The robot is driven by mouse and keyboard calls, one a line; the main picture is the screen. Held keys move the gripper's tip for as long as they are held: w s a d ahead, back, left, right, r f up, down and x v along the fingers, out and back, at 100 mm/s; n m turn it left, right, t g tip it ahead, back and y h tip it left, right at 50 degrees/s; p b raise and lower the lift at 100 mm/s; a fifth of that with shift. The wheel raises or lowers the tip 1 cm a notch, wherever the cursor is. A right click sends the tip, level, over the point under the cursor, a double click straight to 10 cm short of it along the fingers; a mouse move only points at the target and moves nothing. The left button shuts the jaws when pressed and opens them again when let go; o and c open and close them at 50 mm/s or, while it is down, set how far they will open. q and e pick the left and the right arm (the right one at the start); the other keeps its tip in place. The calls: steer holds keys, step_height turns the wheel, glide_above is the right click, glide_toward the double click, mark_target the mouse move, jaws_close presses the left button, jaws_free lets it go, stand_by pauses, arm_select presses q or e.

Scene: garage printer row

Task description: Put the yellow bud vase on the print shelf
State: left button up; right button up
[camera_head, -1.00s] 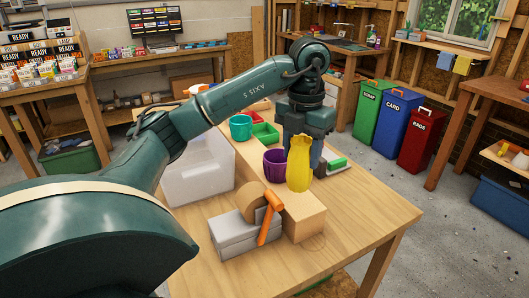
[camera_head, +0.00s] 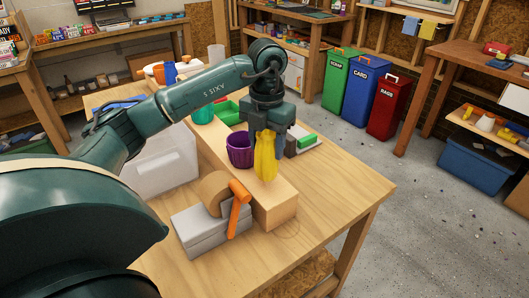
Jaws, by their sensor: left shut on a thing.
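The yellow bud vase (camera_head: 264,162) is upright in my left gripper (camera_head: 266,137), which is shut on its upper part. The vase is over the near part of a long raised wooden ledge (camera_head: 277,206) on the table, just right of a purple ribbed cup (camera_head: 239,157). I cannot tell whether its base touches the ledge. No label shows whether this ledge is the print shelf. My right gripper is not in view.
A grey box (camera_head: 202,236) with a tan roll (camera_head: 213,190) and an orange hammer-like thing (camera_head: 237,208) stands left of the ledge. A white bin (camera_head: 165,165) is behind it.

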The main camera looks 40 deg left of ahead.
mark_target(266, 155)
arm_select(q)
step_height(266, 155, down, 3)
steer(key=shift+f, duration=0.1)
steer(key=o, duration=1)
steer(key=shift+f, duration=0.1)
